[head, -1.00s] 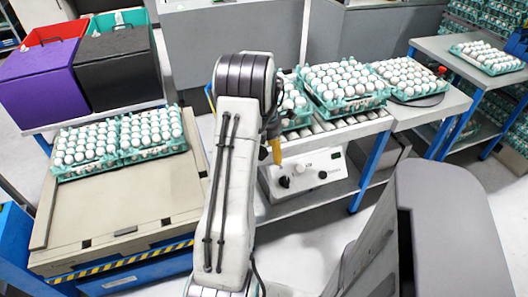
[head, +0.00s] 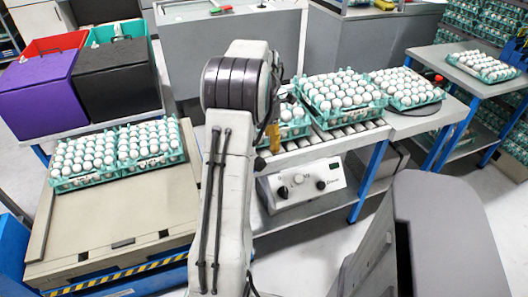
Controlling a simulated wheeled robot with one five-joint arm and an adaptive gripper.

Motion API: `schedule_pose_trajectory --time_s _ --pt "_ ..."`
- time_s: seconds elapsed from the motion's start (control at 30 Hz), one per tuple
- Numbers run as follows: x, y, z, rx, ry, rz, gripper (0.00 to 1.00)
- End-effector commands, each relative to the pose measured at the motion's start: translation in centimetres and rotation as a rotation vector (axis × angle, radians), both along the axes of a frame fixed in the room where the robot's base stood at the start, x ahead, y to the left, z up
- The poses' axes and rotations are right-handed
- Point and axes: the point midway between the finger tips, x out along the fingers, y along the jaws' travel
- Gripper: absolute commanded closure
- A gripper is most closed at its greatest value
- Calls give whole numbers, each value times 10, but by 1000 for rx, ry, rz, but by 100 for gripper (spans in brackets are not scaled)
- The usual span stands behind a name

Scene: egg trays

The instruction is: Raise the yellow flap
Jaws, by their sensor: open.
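A small yellow flap (head: 275,137) shows just right of my arm, at the left end of the roller conveyor. It stands near upright in front of the conveyor's left end. Dark parts of my gripper (head: 265,126) show between the arm and the flap. My gripper is open, but its fingertips are mostly hidden behind my arm. It is close to the flap; I cannot tell whether they touch.
A white control box (head: 302,187) with dark knobs sits below the roller conveyor (head: 340,135). Teal trays of eggs (head: 344,96) stand on and beside the rollers. More egg trays (head: 117,155) sit on the platform (head: 120,207) at left. Purple (head: 40,95) and black (head: 117,75) boxes stand behind.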

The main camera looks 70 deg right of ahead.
Motion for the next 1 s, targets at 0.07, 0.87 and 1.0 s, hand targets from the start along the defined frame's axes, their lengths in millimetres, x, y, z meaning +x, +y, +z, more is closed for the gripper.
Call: schedule_pose_trajectory --time_s 0.07,0.87,1.0 --pt "0 -1 10 -4 0 0 37" --pt "0 0 27 -3 -1 0 37" --pt "0 0 27 -2 0 0 37"
